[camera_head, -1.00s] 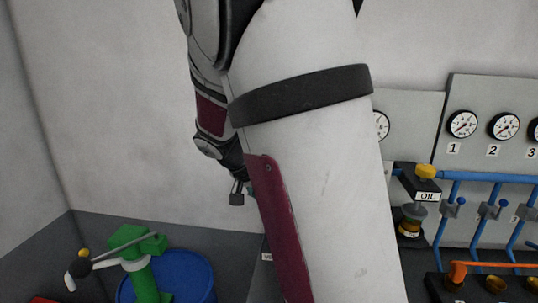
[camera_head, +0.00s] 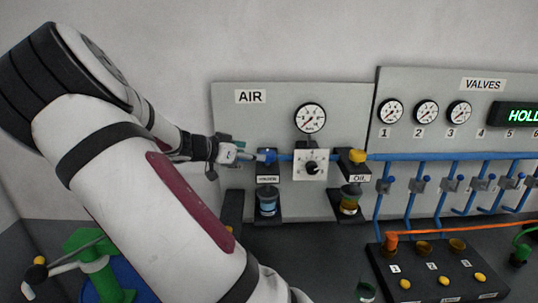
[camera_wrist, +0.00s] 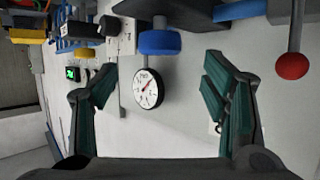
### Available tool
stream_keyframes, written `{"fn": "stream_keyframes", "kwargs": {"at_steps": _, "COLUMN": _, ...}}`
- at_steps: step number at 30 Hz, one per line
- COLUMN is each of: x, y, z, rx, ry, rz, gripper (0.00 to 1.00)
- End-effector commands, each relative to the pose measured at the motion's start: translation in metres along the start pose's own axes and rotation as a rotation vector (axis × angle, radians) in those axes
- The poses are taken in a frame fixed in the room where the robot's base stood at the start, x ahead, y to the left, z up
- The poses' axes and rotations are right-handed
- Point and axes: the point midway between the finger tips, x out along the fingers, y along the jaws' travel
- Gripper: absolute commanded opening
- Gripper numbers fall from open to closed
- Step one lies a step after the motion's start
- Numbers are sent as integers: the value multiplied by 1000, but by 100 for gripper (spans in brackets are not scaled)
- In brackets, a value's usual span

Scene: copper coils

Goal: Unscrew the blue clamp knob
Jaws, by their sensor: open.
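A blue knob (camera_head: 267,157) sits on the AIR panel (camera_head: 235,112), above a labelled unit with a blue bowl. A round blue knob also shows in the wrist view (camera_wrist: 160,42), at the upper middle. My gripper (camera_head: 241,153) is just left of the blue knob in the head view, and appears apart from it. In the wrist view my gripper (camera_wrist: 160,76) is open and empty, with teal-padded fingers spread wide. The blue knob there lies beyond and above the gap between the fingertips. How the knob is fixed underneath is hidden.
A pressure gauge (camera_head: 310,118) and a white dial plate (camera_head: 311,164) are right of the knob. A yellow-topped OIL unit (camera_head: 352,159) stands further right. Blue valve pipes (camera_head: 450,156) follow. A red ball on a rod (camera_wrist: 292,66) is near the right finger in the wrist view.

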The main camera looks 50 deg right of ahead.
Motion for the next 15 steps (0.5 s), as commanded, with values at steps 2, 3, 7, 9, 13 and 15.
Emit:
{"fn": "stream_keyframes", "kwargs": {"at_steps": 2, "x": 18, "y": 2, "z": 0, "rx": -2, "ry": 0, "rz": 5, "gripper": 68}}
{"fn": "stream_keyframes", "kwargs": {"at_steps": 3, "x": 26, "y": 2, "z": -1, "rx": -1, "ry": 1, "rz": 4, "gripper": 68}}
{"fn": "stream_keyframes", "kwargs": {"at_steps": 7, "x": 50, "y": 2, "z": -1, "rx": 0, "ry": 0, "rz": 4, "gripper": 68}}
{"fn": "stream_keyframes", "kwargs": {"at_steps": 9, "x": 61, "y": 2, "z": 0, "rx": -2, "ry": 0, "rz": 3, "gripper": 68}}
{"fn": "stream_keyframes", "kwargs": {"at_steps": 13, "x": 77, "y": 1, "z": 0, "rx": 0, "ry": -1, "rz": 1, "gripper": 68}}
{"fn": "stream_keyframes", "kwargs": {"at_steps": 15, "x": 83, "y": 1, "z": 0, "rx": 0, "ry": -1, "rz": 2, "gripper": 68}}
